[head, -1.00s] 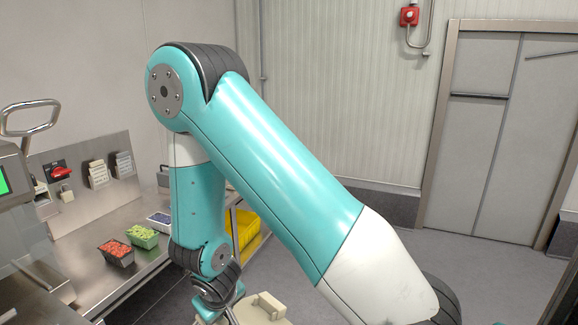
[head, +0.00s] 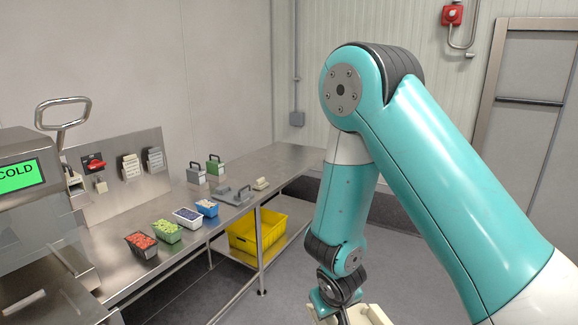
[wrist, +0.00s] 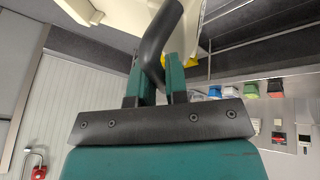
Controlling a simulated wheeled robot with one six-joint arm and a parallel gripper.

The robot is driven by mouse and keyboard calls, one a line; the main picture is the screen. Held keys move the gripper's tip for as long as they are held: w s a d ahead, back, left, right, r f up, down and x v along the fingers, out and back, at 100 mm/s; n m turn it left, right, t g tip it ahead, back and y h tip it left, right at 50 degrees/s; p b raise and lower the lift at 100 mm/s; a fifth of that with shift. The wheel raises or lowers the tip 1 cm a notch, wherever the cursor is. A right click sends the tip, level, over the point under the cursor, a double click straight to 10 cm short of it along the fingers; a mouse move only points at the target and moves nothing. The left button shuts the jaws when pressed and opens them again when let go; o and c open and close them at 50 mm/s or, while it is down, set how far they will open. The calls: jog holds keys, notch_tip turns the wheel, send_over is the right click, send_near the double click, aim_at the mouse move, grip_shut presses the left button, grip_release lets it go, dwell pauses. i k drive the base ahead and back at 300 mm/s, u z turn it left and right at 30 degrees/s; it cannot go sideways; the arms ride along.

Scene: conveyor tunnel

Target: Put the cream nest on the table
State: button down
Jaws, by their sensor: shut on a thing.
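My gripper (wrist: 156,68) shows in the wrist view with its teal fingers closed on a dark curved handle. The cream nest (wrist: 217,22) is partly visible beyond the handle at the top of the wrist view. In the head view its cream edge (head: 374,314) shows at the bottom, below my wrist, mostly cut off by the frame. The steel table (head: 285,158) runs along the left wall, left of my arm, and the held nest is apart from it.
The table carries punnets of red (head: 141,244), green (head: 167,231) and dark blue fruit (head: 187,217), a blue tub (head: 207,208), grey and green handled blocks (head: 216,168), a grey handled piece (head: 233,195) and a small cream piece (head: 261,184). A yellow crate (head: 258,232) sits below. The table's far end is bare.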

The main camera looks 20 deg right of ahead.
aim_at(282, 170)
jog(key=z, duration=0.3)
jog(key=i, duration=1.3)
jog(key=z, duration=0.35)
jog(key=i, duration=1.65)
jog(key=u, duration=0.15)
